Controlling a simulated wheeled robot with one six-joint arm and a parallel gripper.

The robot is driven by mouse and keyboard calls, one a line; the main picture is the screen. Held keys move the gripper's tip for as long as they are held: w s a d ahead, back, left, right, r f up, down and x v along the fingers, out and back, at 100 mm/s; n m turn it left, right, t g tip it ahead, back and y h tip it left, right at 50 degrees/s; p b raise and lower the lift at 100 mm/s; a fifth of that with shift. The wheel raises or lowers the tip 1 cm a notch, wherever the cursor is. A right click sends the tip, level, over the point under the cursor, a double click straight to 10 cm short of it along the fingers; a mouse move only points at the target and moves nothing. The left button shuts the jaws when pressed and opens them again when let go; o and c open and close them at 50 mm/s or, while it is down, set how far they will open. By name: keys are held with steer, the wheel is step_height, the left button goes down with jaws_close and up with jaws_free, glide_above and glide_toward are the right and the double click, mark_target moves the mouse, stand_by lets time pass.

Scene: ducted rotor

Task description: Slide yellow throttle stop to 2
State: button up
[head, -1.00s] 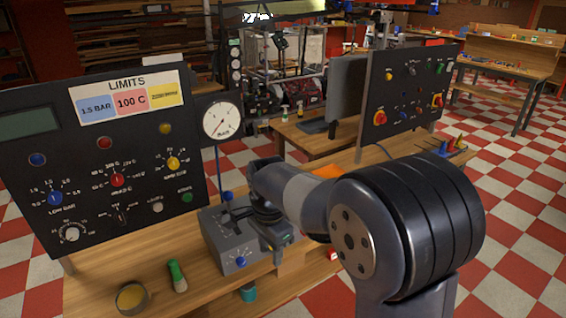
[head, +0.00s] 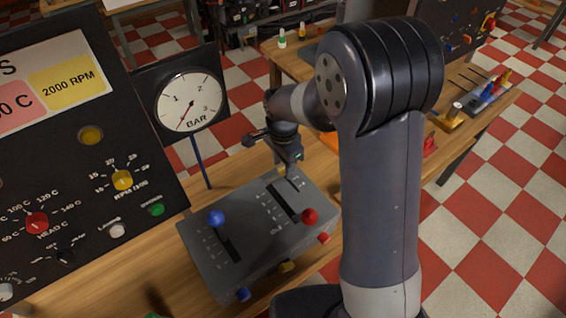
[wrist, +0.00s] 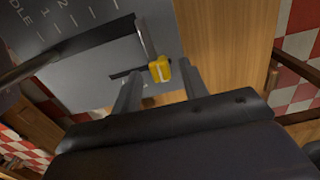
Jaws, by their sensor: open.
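A grey lever box (head: 235,262) sits on the wooden bench, with slots and printed scales on its top. In the wrist view a small yellow piece (wrist: 160,70) with a white mark, which looks like the yellow throttle stop, sits at the end of a thin metal rod. The open gripper (wrist: 160,82) has its fingers on either side of it, contact unclear. In the head view my gripper (head: 287,168) is low at the box's far end. Part of a scale with IDLE and 2 shows in the wrist view; the stop's reading cannot be told.
On the box stand a blue-knobbed lever (head: 215,218) and a red-knobbed lever (head: 309,216). Blue (head: 243,294), yellow (head: 287,267) and red (head: 323,238) knobs line its front. A pressure gauge (head: 189,101) and a dark panel (head: 120,200) stand left.

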steer(key=shift+f, duration=0.4)
steer(key=shift+c, duration=0.2)
jaws_close()
